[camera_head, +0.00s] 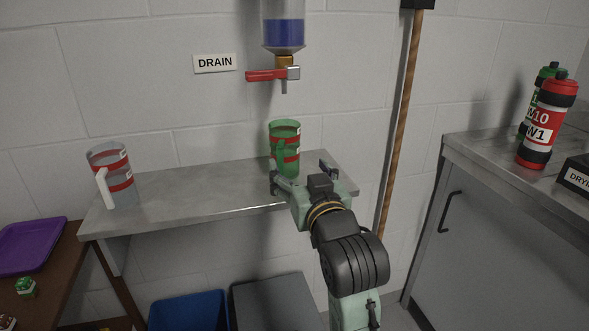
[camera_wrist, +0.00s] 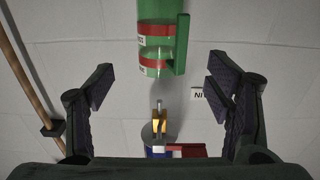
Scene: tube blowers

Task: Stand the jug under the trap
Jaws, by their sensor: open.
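The trap (camera_head: 284,35), a clear vessel with blue liquid, a brass neck and a red-handled tap (camera_head: 268,75), hangs on the wall beside the DRAIN sign. A green see-through jug (camera_head: 286,150) with red bands stands upright on the metal shelf, below the tap's spout in the head view. A clear jug (camera_head: 112,172) with red bands and a white handle stands at the shelf's left end. My gripper (camera_head: 302,176) is open at the green jug's near side. In the wrist view the green jug (camera_wrist: 158,40) shows beyond the spread fingers (camera_wrist: 160,88), with no finger visibly touching it.
The metal shelf (camera_head: 190,195) is clear between the jugs. A wooden pole (camera_head: 405,110) stands right of the shelf. A right-hand counter (camera_head: 480,150) holds red and green bottles (camera_head: 545,125). A purple tray (camera_head: 32,245) is at left; a blue bin (camera_head: 188,312) is below.

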